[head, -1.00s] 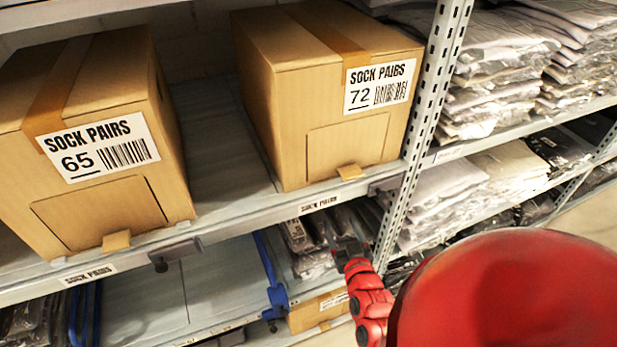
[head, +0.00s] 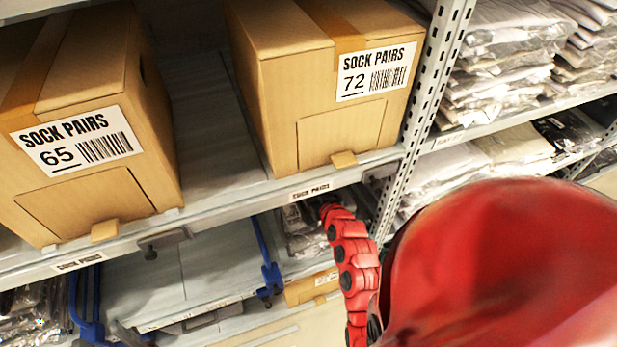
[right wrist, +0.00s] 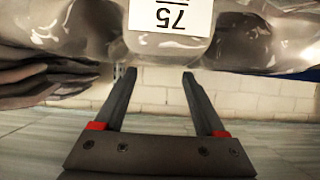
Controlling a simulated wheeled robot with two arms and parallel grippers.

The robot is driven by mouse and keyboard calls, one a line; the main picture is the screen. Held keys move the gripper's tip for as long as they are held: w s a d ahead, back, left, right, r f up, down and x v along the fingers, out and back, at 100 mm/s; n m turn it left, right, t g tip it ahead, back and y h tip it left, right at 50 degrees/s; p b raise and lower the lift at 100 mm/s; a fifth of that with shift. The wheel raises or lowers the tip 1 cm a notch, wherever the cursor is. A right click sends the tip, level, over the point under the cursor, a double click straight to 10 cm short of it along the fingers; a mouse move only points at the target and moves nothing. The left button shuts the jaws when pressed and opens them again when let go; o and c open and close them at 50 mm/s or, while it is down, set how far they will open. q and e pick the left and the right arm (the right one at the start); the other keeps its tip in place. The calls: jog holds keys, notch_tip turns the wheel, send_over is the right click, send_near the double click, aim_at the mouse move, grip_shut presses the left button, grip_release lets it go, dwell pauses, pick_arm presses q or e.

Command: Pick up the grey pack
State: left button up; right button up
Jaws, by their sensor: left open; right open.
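In the right wrist view, a grey pack in shiny clear film (right wrist: 260,42) with an upside-down white label reading 75 lies just beyond my right gripper (right wrist: 158,75). The gripper's two fingers are apart, with nothing held between them. In the head view, plastic-wrapped packs (head: 303,238) lie on the lower shelf beneath the box 72. My red right arm reaches in there, and its fingers are hidden by the upper shelf's edge.
Cardboard boxes marked 65 (head: 95,190) and 72 (head: 300,90) stand on the upper shelf. Stacks of wrapped clothing (head: 500,70) fill the right bays.

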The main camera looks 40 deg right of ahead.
jog(key=shift+w+f, duration=0.15)
jog(key=shift+w, duration=0.1)
jog(key=shift+r+p+x, duration=0.2)
jog(key=shift+p+x, duration=0.35)
jog(key=shift+x, duration=2.1)
jog(key=shift+d, duration=0.15)
grip_shut()
